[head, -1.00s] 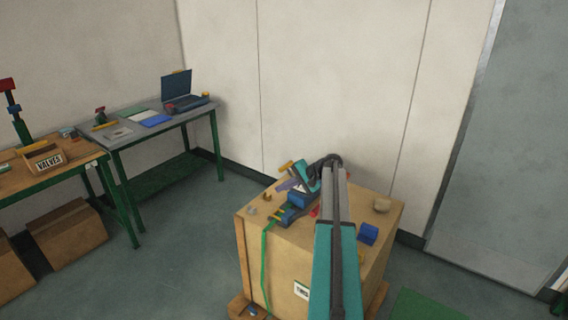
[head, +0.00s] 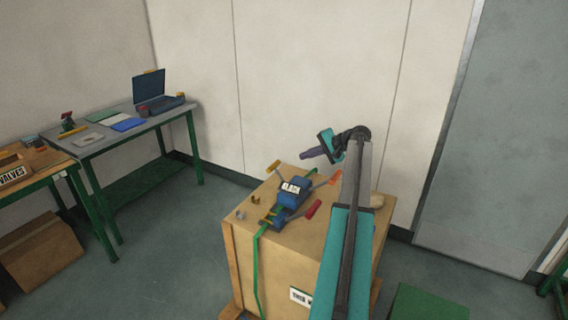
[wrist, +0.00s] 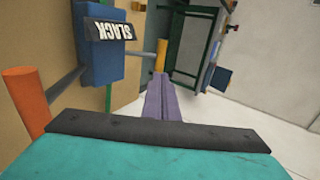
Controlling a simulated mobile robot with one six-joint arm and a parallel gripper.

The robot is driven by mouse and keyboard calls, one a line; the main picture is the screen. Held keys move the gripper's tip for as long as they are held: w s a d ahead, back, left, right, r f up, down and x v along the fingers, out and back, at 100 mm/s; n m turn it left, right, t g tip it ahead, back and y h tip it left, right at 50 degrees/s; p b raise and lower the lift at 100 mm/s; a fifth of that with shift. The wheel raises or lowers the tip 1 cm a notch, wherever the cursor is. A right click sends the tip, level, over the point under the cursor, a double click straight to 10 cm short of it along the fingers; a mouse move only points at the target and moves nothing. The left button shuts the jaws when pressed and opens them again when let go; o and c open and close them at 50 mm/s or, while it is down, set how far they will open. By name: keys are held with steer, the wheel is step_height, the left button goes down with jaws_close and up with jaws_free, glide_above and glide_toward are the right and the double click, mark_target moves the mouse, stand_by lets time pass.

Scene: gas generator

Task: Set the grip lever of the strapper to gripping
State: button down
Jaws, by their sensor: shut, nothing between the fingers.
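The strapper (head: 290,192) is a blue tool on top of a cardboard box (head: 275,230), with a green strap (head: 257,262) running under it and down the box's front. I cannot tell which is the grip lever. My gripper (head: 304,154), with purple fingers, is shut and empty, above and behind the strapper, apart from it. In the wrist view the fingers (wrist: 162,98) point past the yellow handle (wrist: 161,55).
Small loose pieces (head: 240,214) lie on the box's left edge. A grey bench (head: 110,133) with a laptop (head: 150,88) and a wooden bench (head: 48,158) stand at the left. A wall is behind the box. The floor between benches and box is clear.

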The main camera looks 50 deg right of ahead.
steer(key=p, duration=0.4)
glide_toward(275, 166)
steer(key=x, duration=0.5)
steer(key=shift+w+d, duration=0.15)
steer(key=shift+d, duration=0.05)
steer(key=shift+w+a+f+p, duration=0.15)
steer(key=shift+w+f+p, duration=0.15)
steer(key=shift+w+f, duration=0.2)
steer(key=shift+w+r, duration=0.1)
steer(key=shift+w, duration=0.05)
steer(key=shift+a, duration=0.15)
